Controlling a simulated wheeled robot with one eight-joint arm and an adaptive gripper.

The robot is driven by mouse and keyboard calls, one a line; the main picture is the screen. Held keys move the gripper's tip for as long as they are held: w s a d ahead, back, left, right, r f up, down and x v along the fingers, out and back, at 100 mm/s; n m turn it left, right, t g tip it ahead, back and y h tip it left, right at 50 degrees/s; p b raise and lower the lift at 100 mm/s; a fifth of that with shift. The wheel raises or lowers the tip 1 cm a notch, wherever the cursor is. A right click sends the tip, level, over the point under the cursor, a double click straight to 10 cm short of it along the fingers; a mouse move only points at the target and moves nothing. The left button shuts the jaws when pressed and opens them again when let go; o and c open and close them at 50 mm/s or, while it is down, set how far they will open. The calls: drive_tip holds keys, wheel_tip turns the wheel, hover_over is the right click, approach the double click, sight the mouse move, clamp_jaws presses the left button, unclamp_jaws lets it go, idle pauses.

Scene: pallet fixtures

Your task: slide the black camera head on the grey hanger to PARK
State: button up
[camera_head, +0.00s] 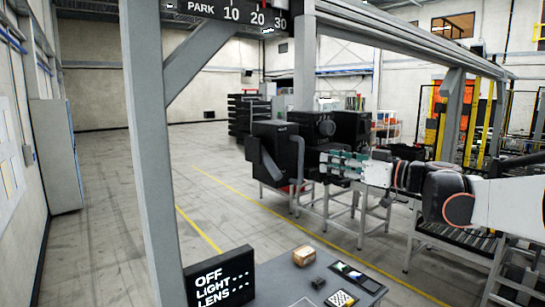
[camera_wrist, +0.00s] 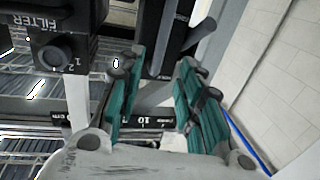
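The black camera head (camera_head: 272,150) hangs below the overhead rail, at the lower end of the upright grey hanger (camera_head: 304,65). The hanger's top is just right of the 30 mark on the black scale (camera_head: 228,12); PARK is at the scale's left end. A bent grey handle (camera_head: 298,160) shows on the camera head's near side. My gripper (camera_head: 322,165) is just right of this handle. In the wrist view its green fingers (camera_wrist: 155,95) stand apart, with a grey bar (camera_wrist: 158,96) seen between them. I cannot tell whether they touch it. A FILTER knob (camera_wrist: 52,52) is at upper left.
A grey post (camera_head: 152,150) with a brace stands left. A black sign (camera_head: 219,279) reads OFF, LIGHT, LENS. A bench in front carries a small brown box (camera_head: 303,255) and a checkered card (camera_head: 341,298). Metal stands and a roller conveyor are below my arm.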

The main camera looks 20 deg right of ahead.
hover_over(300, 178)
drive_tip(key=shift+w+d, duration=0.25)
drive_tip(key=shift+w, duration=0.15)
clamp_jaws()
